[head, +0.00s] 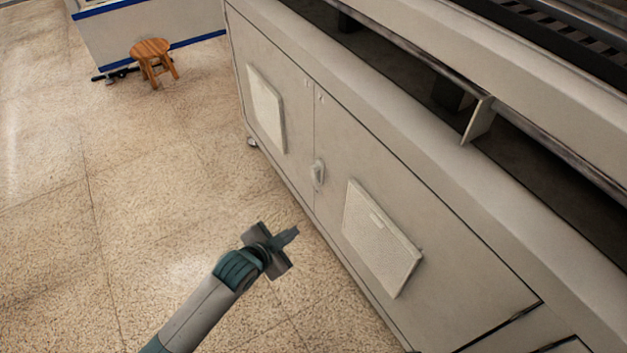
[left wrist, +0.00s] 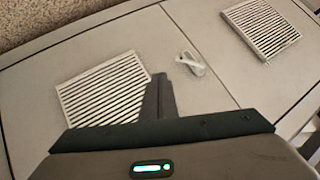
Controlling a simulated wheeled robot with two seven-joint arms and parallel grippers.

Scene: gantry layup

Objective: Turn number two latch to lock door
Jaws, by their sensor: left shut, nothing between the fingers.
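A pale latch (head: 318,172) sits on the seam between two grey cabinet doors, the left door (head: 296,110) and the right door (head: 440,262). It also shows in the left wrist view (left wrist: 191,64), where it lies at a slant near the seam. Both doors look flush with the cabinet front. My left gripper (head: 291,236) is shut and empty, in front of the cabinet, below and left of the latch in the head view and apart from it. Its shut fingers also show in the left wrist view (left wrist: 159,95). I see no number on the latch. My right gripper is not in view.
Vented panels stand out from the doors, one on the left door (head: 266,108) and one on the right (head: 380,238). A wooden stool (head: 152,62) stands far left by a white and blue unit (head: 150,30). The speckled floor (head: 130,200) left of the cabinet is clear.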

